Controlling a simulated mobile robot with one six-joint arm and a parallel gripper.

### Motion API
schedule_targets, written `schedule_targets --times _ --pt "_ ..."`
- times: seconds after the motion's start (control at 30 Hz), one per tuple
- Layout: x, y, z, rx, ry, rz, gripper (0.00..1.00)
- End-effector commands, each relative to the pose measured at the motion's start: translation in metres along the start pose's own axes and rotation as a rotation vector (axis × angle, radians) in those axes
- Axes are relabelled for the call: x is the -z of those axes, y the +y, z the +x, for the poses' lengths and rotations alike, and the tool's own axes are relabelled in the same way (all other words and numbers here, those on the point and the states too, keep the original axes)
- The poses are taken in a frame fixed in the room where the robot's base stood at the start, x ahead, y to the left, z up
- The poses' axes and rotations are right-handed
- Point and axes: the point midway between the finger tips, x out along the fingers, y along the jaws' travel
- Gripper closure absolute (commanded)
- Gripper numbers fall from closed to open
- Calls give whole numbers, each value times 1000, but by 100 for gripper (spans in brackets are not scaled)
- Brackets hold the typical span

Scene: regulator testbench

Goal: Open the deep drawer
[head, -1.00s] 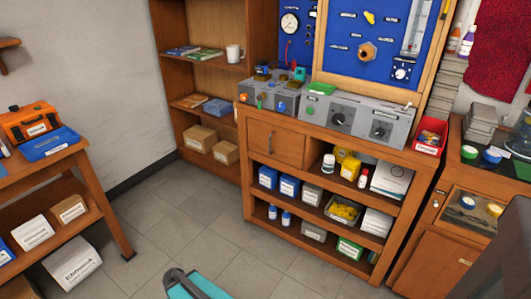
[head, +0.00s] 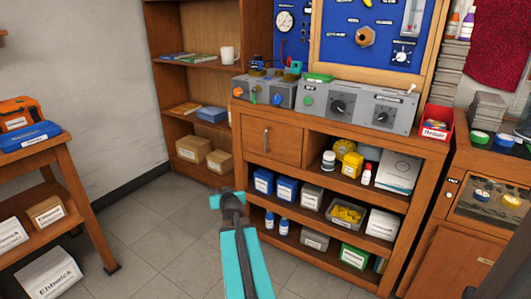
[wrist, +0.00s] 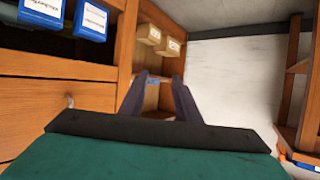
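Open shelves below and right of the drawer hold blue boxes (head: 264,181), bottles and bins. Grey instruments (head: 358,106) stand on the benchtop. A bookcase (head: 170,75) is behind at the left, and a wooden table (head: 78,175) is further left. The floor (head: 150,235) between is clear.

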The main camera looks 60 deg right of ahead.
Motion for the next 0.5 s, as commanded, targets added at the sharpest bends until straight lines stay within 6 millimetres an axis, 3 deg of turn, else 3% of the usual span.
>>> schedule_targets --times 0.03,0.1,0.23,0.4,0.5 --pt "13 28 2 -38 60 10 71" --pt "39 62 -3 -88 140 19 71" --pt "79 118 -20 -173 266 30 71" --pt "113 164 -42 -250 374 34 71" --pt "122 176 -49 -270 402 34 71"
